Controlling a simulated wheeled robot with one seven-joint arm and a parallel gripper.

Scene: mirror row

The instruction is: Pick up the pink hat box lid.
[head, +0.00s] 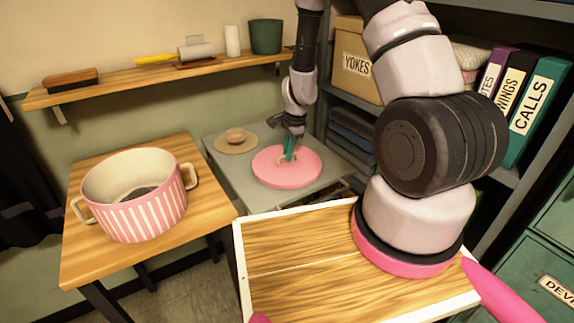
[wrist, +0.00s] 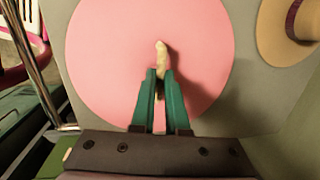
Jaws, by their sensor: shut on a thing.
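The pink hat box lid (head: 288,172) is a round disc lying on the grey table, with a small cream handle at its middle. In the wrist view the lid (wrist: 110,60) fills the centre, and its handle (wrist: 161,52) sticks out past my fingertips. My gripper (head: 289,155) has green fingers and is shut on the handle; in the wrist view the gripper (wrist: 158,75) has the handle between its tips. I cannot tell whether the lid touches the table. The pink-and-white striped hat box (head: 140,210) stands open on the wooden table at left.
A straw hat (head: 236,140) lies on the grey table (head: 225,165) left of the lid. Shelves with binders (head: 532,108) and a yokes box (head: 356,60) stand right and behind. A wall shelf (head: 130,84) holds brushes and pots. The wooden table (head: 90,250) has bare room around the box.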

